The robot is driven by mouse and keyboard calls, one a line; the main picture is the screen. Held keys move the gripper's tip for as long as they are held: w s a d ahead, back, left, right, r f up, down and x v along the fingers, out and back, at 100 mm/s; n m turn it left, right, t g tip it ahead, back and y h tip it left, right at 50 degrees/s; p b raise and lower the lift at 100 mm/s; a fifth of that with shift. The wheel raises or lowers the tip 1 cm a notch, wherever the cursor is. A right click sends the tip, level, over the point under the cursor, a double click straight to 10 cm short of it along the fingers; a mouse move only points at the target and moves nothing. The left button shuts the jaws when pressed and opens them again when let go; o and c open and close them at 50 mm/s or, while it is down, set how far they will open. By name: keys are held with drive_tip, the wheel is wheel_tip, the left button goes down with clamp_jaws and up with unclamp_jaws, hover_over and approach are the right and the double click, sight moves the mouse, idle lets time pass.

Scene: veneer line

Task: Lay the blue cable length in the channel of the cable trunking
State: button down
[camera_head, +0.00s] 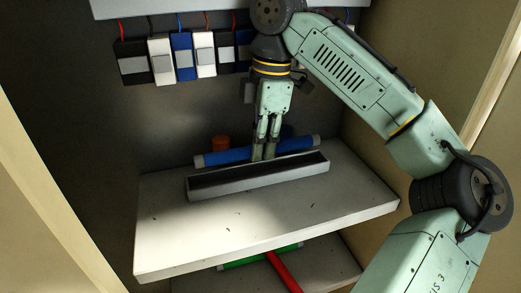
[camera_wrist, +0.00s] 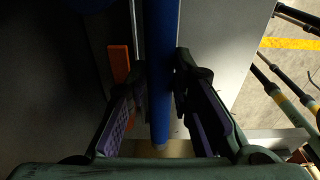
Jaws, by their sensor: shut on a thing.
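The blue cable length (camera_head: 226,157) is a straight blue rod with pale ends. My gripper (camera_head: 263,154) is shut on it near its middle, with its fingers pointing down. The cable trunking (camera_head: 258,184), a long grey open-topped box with a dark channel, lies on the white shelf. The cable appears just behind and above the trunking's back edge, roughly parallel to it; the exact height gap is hard to tell. In the wrist view the cable (camera_wrist: 161,60) runs lengthwise between the two fingers (camera_wrist: 160,95). The fingers hide a small part of the trunking's back edge in the head view.
The white shelf (camera_head: 290,220) is clear in front of the trunking. Behind the cable stand an orange object (camera_head: 221,142) and a dark blue one (camera_head: 287,131). Several switch modules (camera_head: 182,56) hang above. A green rod (camera_head: 240,262) and a red rod (camera_head: 283,270) lie on the lower shelf.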

sight(261, 162)
drive_tip(key=shift+w, duration=0.35)
drive_tip(key=shift+f, duration=0.25)
wheel_tip(261, 162, down, 3)
drive_tip(key=shift+p, duration=0.3)
drive_tip(key=shift+s+f, duration=0.1)
drive_tip(key=shift+f, duration=0.65)
drive_tip(key=c, duration=1.7)
unclamp_jaws()
drive_tip(key=shift+s, duration=0.15)
